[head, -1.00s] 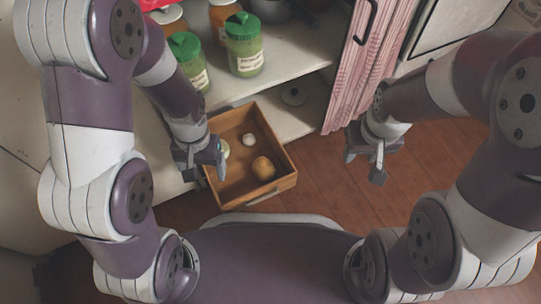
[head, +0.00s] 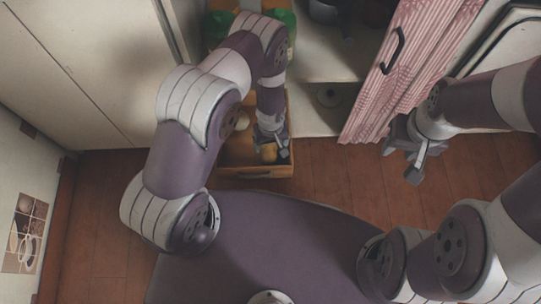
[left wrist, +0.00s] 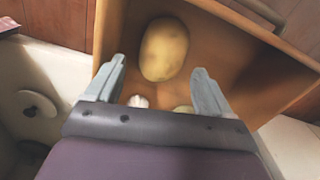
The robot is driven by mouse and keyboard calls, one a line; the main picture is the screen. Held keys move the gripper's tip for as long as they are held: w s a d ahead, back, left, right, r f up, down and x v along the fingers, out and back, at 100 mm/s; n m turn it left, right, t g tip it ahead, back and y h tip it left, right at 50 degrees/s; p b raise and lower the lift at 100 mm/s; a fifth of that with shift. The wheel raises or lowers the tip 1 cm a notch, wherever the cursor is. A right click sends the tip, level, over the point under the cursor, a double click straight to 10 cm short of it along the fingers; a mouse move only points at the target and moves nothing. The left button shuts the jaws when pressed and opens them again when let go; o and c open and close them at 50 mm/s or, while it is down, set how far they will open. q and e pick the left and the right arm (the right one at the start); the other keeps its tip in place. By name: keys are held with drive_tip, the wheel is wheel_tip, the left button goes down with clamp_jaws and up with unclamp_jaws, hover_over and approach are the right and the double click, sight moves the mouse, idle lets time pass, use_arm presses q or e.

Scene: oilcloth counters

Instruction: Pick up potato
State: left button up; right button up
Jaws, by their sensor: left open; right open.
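The potato (left wrist: 164,50) is yellow-brown and rounded. It lies in the open wooden drawer (left wrist: 240,55), ahead of my left fingertips in the left wrist view. In the head view the potato (head: 269,153) is partly hidden by my left gripper (head: 270,147), which hangs over the drawer (head: 250,171). My left gripper (left wrist: 158,82) is open and empty, its fingers spread to either side of the potato's lower end in the picture; I cannot tell the height gap. My right gripper (head: 408,165) is open and empty, off to the right above the floor.
A small white item (left wrist: 138,101) and a pale item (left wrist: 184,109) also lie in the drawer. A pink striped curtain (head: 405,70) hangs right of the drawer. Green-lidded jars (head: 218,25) stand on the shelf behind my left arm. The wooden floor (head: 330,180) is clear.

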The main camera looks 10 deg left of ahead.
sight(270, 150)
use_arm(q)
drive_tip(key=f+b, duration=0.2)
drive_tip(key=f, duration=0.1)
drive_tip(key=f+b, duration=0.2)
drive_tip(key=f, duration=0.1)
drive_tip(key=shift+s+a+b, duration=0.1)
drive_tip(key=shift+s+b, duration=0.1)
drive_tip(key=shift+b, duration=0.1)
drive_tip(key=shift+r, duration=0.25)
drive_tip(key=c, duration=0.9)
